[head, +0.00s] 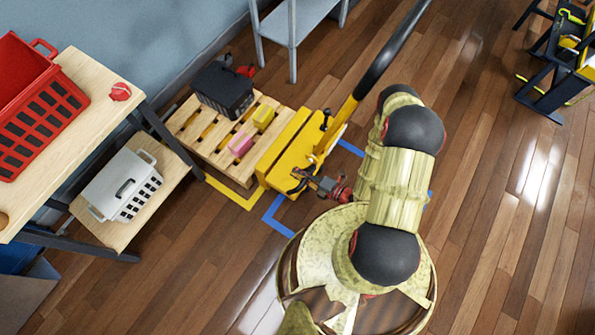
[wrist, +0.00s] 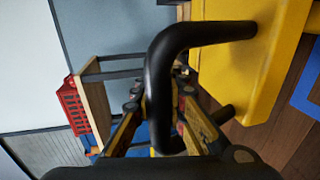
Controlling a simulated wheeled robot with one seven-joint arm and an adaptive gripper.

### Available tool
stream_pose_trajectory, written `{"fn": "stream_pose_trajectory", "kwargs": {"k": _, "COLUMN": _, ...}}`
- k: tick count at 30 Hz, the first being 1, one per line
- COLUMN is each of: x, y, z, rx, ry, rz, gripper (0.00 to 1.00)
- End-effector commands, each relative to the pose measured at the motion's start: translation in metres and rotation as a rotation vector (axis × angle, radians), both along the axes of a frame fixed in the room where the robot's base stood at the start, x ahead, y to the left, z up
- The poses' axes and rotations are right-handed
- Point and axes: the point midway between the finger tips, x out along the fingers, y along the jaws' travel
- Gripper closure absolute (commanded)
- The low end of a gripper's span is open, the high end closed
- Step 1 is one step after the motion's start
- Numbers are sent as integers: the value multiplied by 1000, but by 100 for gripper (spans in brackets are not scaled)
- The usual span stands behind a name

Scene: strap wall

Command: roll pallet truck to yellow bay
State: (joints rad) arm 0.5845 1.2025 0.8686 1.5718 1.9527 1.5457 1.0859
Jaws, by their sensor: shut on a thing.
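The yellow pallet truck (head: 290,155) stands on the wooden floor, its long black-topped tiller leaning up to the right. Yellow floor tape (head: 236,196) makes a corner beside the pallet and truck; the rest of that bay is hidden. My gripper (head: 322,186) is shut on a black bar handle (wrist: 165,75) on the truck's near side. The wrist view shows the bent bar between the fingers.
Blue floor tape (head: 272,218) lies around the truck's right part. A workbench (head: 105,75) with a red crate (head: 35,105) and a lower shelf with a white crate (head: 122,185) stands at left. A grey shelf (head: 300,20) stands behind.

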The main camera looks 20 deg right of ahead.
Motion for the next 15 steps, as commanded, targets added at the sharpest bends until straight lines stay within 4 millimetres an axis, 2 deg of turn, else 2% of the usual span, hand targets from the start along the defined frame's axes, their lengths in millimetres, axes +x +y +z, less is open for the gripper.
{"fn": "stream_pose_trajectory", "kwargs": {"k": 13, "x": 3, "y": 0, "z": 2, "rx": 1, "ry": -8, "rz": 3, "gripper": 100}}
{"fn": "stream_pose_trajectory", "kwargs": {"k": 14, "x": 3, "y": 0, "z": 2, "rx": 1, "ry": -8, "rz": 3, "gripper": 87}}
{"fn": "stream_pose_trajectory", "kwargs": {"k": 15, "x": 3, "y": 0, "z": 2, "rx": 1, "ry": -8, "rz": 3, "gripper": 84}}
